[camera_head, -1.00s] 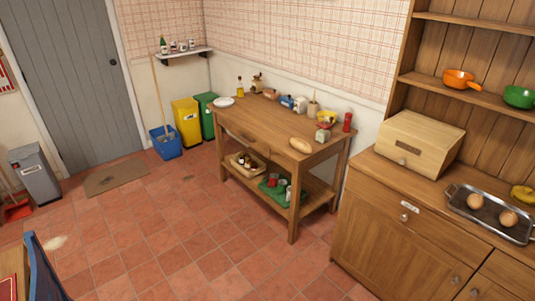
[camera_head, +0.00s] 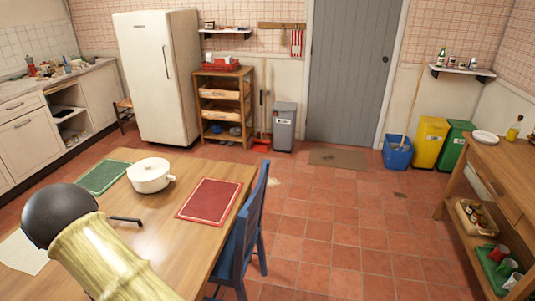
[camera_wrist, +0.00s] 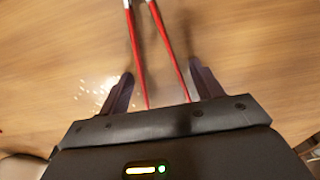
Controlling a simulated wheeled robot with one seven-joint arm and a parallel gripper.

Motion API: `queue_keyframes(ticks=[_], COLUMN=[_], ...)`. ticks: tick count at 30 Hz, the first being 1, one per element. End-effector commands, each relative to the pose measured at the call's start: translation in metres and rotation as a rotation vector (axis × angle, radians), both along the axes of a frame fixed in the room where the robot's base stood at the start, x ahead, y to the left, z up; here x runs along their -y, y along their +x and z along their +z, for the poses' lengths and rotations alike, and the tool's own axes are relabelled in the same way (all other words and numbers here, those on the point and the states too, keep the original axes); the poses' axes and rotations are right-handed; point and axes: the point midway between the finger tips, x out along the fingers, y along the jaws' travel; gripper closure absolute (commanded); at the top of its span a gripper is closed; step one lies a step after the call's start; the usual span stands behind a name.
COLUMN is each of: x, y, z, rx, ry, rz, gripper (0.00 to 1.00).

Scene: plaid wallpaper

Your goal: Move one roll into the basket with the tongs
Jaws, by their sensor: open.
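The tongs (camera_wrist: 137,50) show in the wrist view as two long, thin red arms with pale tips at the top edge, over a wooden surface. Their near ends run between the two dark fingers of my gripper (camera_wrist: 160,68) and stop at its palm. The fingers are spread, with gaps to the red arms on both sides. I cannot tell whether the tongs rest on the wood or hang above it. No roll is in view now, and I cannot make out a bread basket.
The table (camera_head: 190,230) carries a white pot (camera_head: 150,175), a red mat (camera_head: 210,200) and a green mat (camera_head: 103,177). A blue chair (camera_head: 243,235) stands at its right side. The tiled floor (camera_head: 335,230) is clear toward the wooden workbench (camera_head: 500,165) at right.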

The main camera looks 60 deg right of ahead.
Motion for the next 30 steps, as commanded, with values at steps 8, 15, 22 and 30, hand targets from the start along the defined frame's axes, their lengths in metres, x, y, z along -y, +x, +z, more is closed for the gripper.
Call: queue_keyframes(ticks=[8,15,22,30], x=[0.0,0.0,0.0,0.0], y=[0.0,0.0,0.0,0.0], z=[0.001,0.0,0.009,0.043], rx=[0.0,0.0,0.001,0.001], ry=[0.0,0.0,0.0,0.0], rz=[0.0,0.0,0.0,0.0], gripper=[0.47,0.67,0.67,0.67])
